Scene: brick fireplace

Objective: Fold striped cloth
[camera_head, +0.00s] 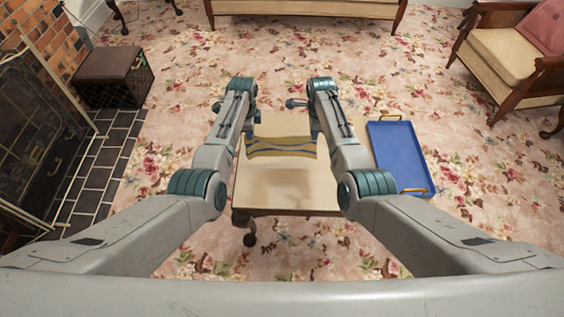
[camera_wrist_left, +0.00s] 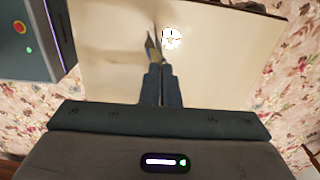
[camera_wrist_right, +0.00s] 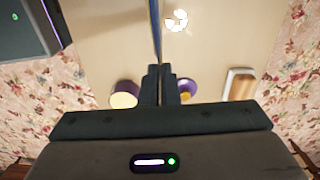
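The striped cloth (camera_head: 282,147), tan with blue stripes, is stretched between my two grippers, apparently raised above the pale tabletop (camera_head: 290,190), with a shadow nearer me. In the left wrist view the cloth (camera_wrist_left: 152,48) shows as a narrow strip at the fingertips. My left gripper (camera_wrist_left: 157,68) is shut on its left end. In the right wrist view the cloth (camera_wrist_right: 156,25) appears nearly edge-on. My right gripper (camera_wrist_right: 158,68) is shut on its right end. In the head view my arms mostly hide both grippers.
The right wrist view shows a purple-and-yellow object (camera_wrist_right: 124,94), another (camera_wrist_right: 188,90) and a white-and-brown one (camera_wrist_right: 238,85). The tabletop's near part is clear. An armchair (camera_head: 500,60) stands far right.

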